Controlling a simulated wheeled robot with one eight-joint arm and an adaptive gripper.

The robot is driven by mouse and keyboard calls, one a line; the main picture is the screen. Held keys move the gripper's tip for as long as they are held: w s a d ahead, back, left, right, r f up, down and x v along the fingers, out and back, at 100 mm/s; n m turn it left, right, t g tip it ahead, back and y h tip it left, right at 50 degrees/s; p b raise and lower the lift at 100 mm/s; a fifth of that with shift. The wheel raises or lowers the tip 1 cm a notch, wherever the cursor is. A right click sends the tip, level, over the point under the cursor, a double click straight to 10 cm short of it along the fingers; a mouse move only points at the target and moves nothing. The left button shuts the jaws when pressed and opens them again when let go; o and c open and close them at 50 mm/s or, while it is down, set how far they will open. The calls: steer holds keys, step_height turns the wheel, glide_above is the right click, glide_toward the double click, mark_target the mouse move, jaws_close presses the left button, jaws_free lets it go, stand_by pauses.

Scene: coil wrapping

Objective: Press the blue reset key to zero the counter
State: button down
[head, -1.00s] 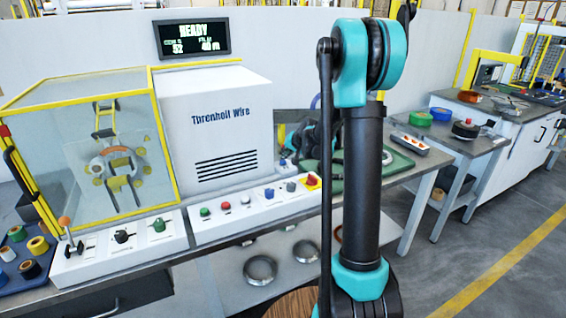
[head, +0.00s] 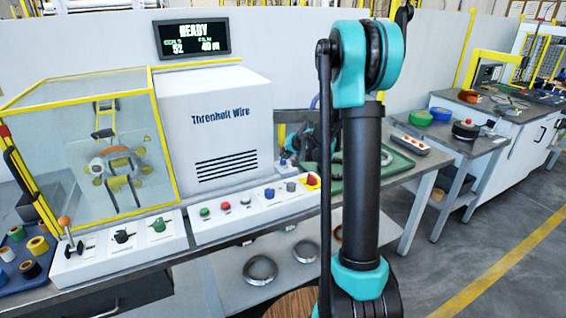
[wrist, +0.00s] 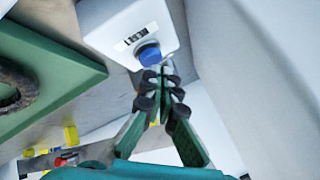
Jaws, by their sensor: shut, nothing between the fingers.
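The blue reset key (wrist: 149,55) is a round button on a small white box (wrist: 125,20) with a RESET label, at the top of the wrist view. My gripper (wrist: 164,64) is shut and empty, its fingertips close beside the key's right edge. I cannot tell whether they touch it. In the head view the small box (head: 284,166) stands at the right foot of the white cabinet, and my arm partly hides the gripper's area. The display (head: 193,39) reads READY, with 52 and 40 m below.
The white Threnholt Wire cabinet (head: 216,120) stands left of the box. A green tray (head: 396,170) lies to its right. The front panel (head: 250,208) carries several knobs and buttons, including another blue one (head: 269,193). A yellow-framed guard (head: 165,150) is at the left.

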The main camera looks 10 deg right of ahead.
mark_target(284, 162)
steer(key=shift+f, duration=0.5)
stand_by(0.7)
steer(key=shift+r, duration=0.95)
steer(key=shift+r, duration=2.5)
steer(key=shift+s, duration=0.1)
